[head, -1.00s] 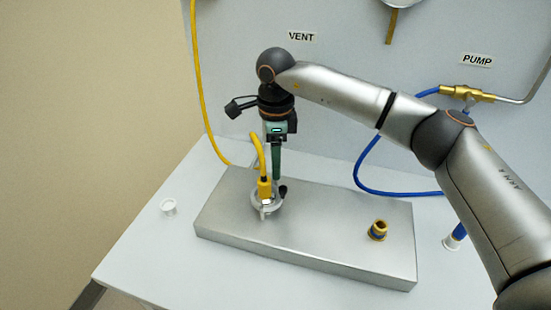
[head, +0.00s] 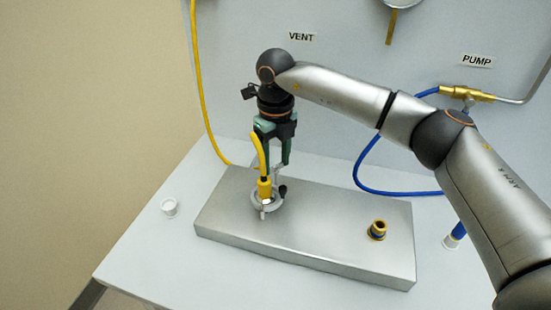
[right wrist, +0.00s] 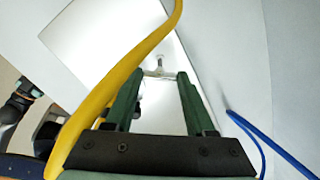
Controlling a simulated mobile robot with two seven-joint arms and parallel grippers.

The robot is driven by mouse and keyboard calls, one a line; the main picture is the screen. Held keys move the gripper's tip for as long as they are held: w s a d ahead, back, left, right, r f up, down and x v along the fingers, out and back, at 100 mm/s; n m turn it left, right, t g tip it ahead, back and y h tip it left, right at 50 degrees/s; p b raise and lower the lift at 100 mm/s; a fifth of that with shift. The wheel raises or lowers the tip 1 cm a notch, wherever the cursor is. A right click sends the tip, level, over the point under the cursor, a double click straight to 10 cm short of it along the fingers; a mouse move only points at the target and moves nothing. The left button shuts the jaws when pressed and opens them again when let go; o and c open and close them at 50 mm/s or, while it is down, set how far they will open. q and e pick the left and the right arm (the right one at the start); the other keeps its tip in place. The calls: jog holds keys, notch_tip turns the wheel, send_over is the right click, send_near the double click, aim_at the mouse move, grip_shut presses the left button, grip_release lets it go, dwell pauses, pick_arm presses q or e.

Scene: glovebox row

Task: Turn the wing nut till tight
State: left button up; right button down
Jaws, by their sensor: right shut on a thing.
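My right gripper (head: 277,172) points down over the steel block (head: 320,235), behind the yellow hose's end fitting (head: 264,188). In the right wrist view its two green fingers (right wrist: 160,76) stand apart, with the small pale metal wing nut (right wrist: 158,73) between their tips; the gripper is shut on it. A silver clamp ring (head: 274,206) sits around the base of the yellow fitting, with a small black part at its right. The fitting and fingers hide much of the nut in the head view. My left gripper is not in view.
The yellow hose (head: 197,80) arches close beside my right gripper and crosses the right wrist view (right wrist: 120,75). A brass port (head: 377,230) stands on the block's right. A small white cap (head: 169,207) lies left. A blue hose (head: 375,188) runs behind the block.

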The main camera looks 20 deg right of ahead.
aim_at(276, 165)
jog(key=m, duration=0.5)
jog(key=shift+d+m, duration=0.1)
jog(key=shift+m, duration=0.2)
jog(key=m, duration=0.5)
jog(key=shift+m, duration=0.3)
jog(key=shift+c, duration=1.2)
grip_release()
jog(key=shift+r, duration=0.1)
notch_tip(276, 165, up, 12)
jog(key=shift+r, duration=0.2)
